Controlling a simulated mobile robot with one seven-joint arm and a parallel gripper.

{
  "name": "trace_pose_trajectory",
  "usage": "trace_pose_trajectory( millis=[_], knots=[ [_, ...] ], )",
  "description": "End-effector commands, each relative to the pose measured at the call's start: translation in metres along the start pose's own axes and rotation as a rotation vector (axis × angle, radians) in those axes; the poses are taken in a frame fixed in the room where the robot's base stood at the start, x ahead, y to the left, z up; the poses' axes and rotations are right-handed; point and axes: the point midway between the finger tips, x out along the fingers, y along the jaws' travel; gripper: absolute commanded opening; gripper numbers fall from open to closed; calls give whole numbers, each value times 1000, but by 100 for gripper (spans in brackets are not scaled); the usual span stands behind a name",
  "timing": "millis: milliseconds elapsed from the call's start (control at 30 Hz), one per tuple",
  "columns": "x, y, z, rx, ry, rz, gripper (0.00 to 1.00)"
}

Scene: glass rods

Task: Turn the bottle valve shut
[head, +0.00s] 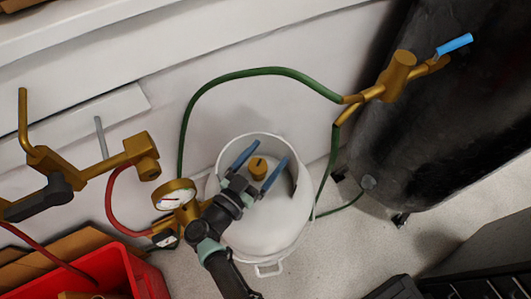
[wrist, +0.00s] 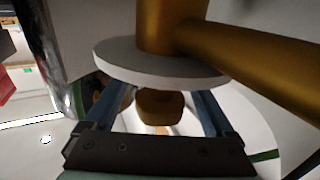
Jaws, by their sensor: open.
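In the wrist view a brass knob (wrist: 160,104) shows between the blue fingers of my gripper (wrist: 160,92). A pale disc (wrist: 150,68) with brass parts is close to the camera and hides the fingertips there.
A brass pressure gauge (head: 175,194) is close beside my wrist. Green hose (head: 245,73) arches behind the bottle to a brass fitting (head: 390,80) with a blue handle. Brass pipework (head: 90,170) is at left, above a red crate (head: 105,270). A large dark cylinder (head: 440,110) is at right.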

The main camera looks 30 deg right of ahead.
Motion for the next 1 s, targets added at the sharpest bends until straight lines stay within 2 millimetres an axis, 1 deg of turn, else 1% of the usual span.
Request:
trace_pose_trajectory(
  millis=[133,233,267,500,600,700,800,1000],
  knots=[
    [0,0,-2,0,0,0,89],
    [0,0,-12,2,0,-1,89],
    [0,0,-17,3,0,-1,89],
    [-1,0,-65,4,0,-1,89],
    [0,0,-81,3,0,0,89],
    [0,0,-92,1,-1,0,89],
    [0,0,-99,1,0,0,89],
    [0,0,-100,-1,0,0,89]
  ],
)
